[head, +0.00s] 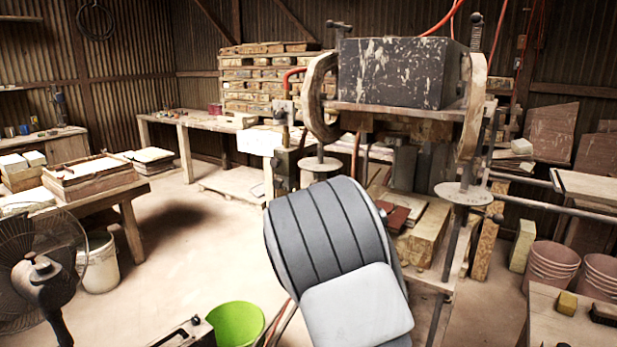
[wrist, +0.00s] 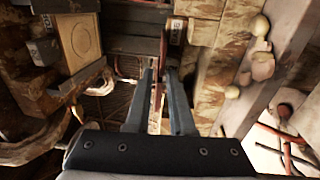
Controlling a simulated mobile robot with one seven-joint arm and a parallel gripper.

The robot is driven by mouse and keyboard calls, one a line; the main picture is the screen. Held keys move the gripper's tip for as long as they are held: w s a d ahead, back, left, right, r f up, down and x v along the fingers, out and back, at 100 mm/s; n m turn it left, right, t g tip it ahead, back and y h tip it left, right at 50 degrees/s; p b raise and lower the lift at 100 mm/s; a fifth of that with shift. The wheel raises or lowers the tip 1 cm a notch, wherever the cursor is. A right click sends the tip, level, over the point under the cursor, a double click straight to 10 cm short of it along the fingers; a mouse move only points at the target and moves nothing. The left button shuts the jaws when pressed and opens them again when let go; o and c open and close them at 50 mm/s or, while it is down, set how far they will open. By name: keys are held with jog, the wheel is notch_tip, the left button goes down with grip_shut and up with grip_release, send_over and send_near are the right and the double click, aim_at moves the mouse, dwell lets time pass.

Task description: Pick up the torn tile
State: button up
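A thin reddish-brown piece (wrist: 157,88), seen edge-on, stands between the two fingers of my gripper (wrist: 159,76) in the wrist view. It may be the torn tile, but its face and any tear do not show. The fingers are apart, one on each side of it, and I see no clear contact. In the head view a dark red flat piece (head: 397,214) lies on the press, beside a wooden block. I cannot tell if it is the same piece. My arm hides my gripper in the head view.
The press (head: 404,73) with its heavy dark block rises over the work spot. Wooden blocks (head: 430,232) stand close by, and a wooden block (wrist: 215,65) is close on the right of the fingers. A green bucket (head: 236,324) and a fan (head: 42,270) stand at left.

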grip_shut()
jog(key=shift+r, duration=0.25)
jog(key=shift+r, duration=0.35)
jog(key=r+b+v, duration=0.1)
jog(key=b+v, duration=0.1)
jog(key=v, duration=1.2)
jog(key=shift+r+b, duration=0.35)
jog(key=shift+b, duration=0.05)
jog(key=shift+s, duration=0.1)
